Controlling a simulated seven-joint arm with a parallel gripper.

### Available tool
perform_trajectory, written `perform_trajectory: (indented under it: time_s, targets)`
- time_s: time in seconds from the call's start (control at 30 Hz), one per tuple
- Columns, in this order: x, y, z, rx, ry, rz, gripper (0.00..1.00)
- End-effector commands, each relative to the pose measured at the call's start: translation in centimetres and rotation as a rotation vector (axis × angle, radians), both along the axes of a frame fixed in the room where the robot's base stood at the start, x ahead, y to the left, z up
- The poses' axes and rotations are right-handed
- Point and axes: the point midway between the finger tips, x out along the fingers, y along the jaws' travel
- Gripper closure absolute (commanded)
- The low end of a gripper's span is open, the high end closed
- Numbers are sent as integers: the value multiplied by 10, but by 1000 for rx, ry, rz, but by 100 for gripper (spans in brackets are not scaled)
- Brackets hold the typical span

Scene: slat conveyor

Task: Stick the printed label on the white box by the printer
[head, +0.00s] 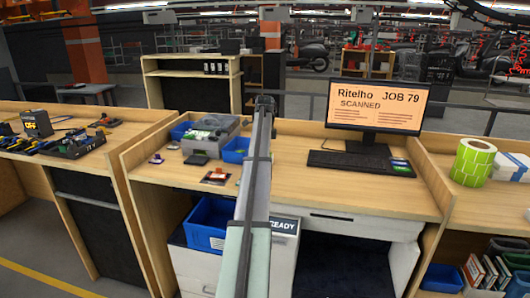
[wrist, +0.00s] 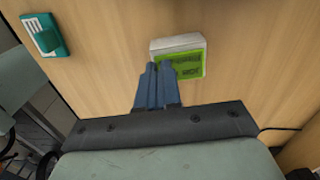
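In the wrist view a small white box (wrist: 178,43) sits on a wood surface. A bright green label (wrist: 188,66) with dark print lies against its near face, slightly tilted. My gripper (wrist: 160,66) has its two blue-grey fingers close together, with the tips over the label's left part. The tips hide that part, so I cannot tell whether they pinch the label or only press by it. In the head view my gripper (head: 264,102) is over the middle desk, and my arm hides the box and label. A white unit marked READY (head: 285,226), perhaps the printer, stands below the desk top.
A monitor (head: 376,108) and keyboard (head: 360,162) stand right of my arm. A grey tray (head: 228,128) and blue bins (head: 236,149) are to its left. A green roll (head: 473,162) stands far right. A teal-and-white item (wrist: 46,36) is left of the box.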

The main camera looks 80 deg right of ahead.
Motion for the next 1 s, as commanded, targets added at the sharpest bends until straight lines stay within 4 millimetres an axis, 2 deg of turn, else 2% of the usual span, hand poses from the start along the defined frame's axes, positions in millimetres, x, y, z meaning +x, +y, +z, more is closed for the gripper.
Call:
perform_trajectory:
  time_s: [1.0]
  targets:
    - [0,0,-6,0,0,0,100]
